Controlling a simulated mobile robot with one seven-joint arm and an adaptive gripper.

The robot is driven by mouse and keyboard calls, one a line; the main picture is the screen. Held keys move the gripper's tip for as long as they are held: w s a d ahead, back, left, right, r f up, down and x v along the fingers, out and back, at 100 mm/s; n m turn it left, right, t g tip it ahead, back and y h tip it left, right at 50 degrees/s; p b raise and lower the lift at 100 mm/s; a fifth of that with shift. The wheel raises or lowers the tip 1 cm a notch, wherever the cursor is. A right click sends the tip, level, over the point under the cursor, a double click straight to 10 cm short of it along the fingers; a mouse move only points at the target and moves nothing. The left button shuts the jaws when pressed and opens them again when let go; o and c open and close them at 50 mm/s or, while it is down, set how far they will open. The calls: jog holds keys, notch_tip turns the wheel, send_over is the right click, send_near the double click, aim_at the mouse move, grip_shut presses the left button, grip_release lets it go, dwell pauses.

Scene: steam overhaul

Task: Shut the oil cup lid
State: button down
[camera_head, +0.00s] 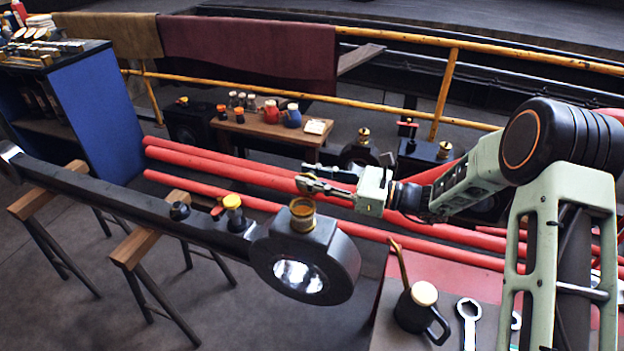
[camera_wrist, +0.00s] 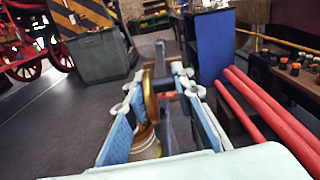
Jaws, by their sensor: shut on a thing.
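The brass oil cup (camera_head: 302,222) stands upright on the round end of the black rod, and its top looks open. In the wrist view the cup (camera_wrist: 147,142) shows low between the fingers. Its round brass lid (camera_wrist: 151,97) stands on edge above the cup, beside the left finger. My gripper (camera_head: 304,184) is just above the cup in the head view, coming from the right. My gripper (camera_wrist: 160,82) is shut on the lid in the wrist view. The lid is hard to make out behind the fingers in the head view.
The black rod (camera_head: 110,203) rests on wooden trestles (camera_head: 150,243). A yellow-topped cup (camera_head: 233,213) stands on it, left of the oil cup. Red rails (camera_head: 220,168) run behind. An oil can (camera_head: 420,305) and a wrench (camera_head: 468,320) lie on the front-right bench.

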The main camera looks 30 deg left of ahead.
aim_at(306, 191)
jog(key=n+b, duration=0.1)
jog(key=s+n+b, duration=0.1)
jog(key=n+b, duration=0.1)
jog(key=s+n+b, duration=0.1)
jog(key=n, duration=0.1)
jog(key=shift+d+f, duration=0.1)
jog(key=shift+d, duration=0.1)
jog(key=n+b, duration=0.1)
jog(key=b, duration=0.1)
jog(key=s+n+b, duration=0.1)
jog(key=n, duration=0.1)
jog(key=n+b, duration=0.2)
jog(key=shift+s+d+f+b, duration=0.1)
jog(key=shift+s+f+b, duration=0.2)
jog(key=shift+s+f, duration=0.1)
jog(key=shift+s+f+n+b, duration=0.1)
jog(key=shift+s+n+b, duration=0.3)
jog(key=shift+n+b, duration=1)
jog(key=shift+b, duration=0.05)
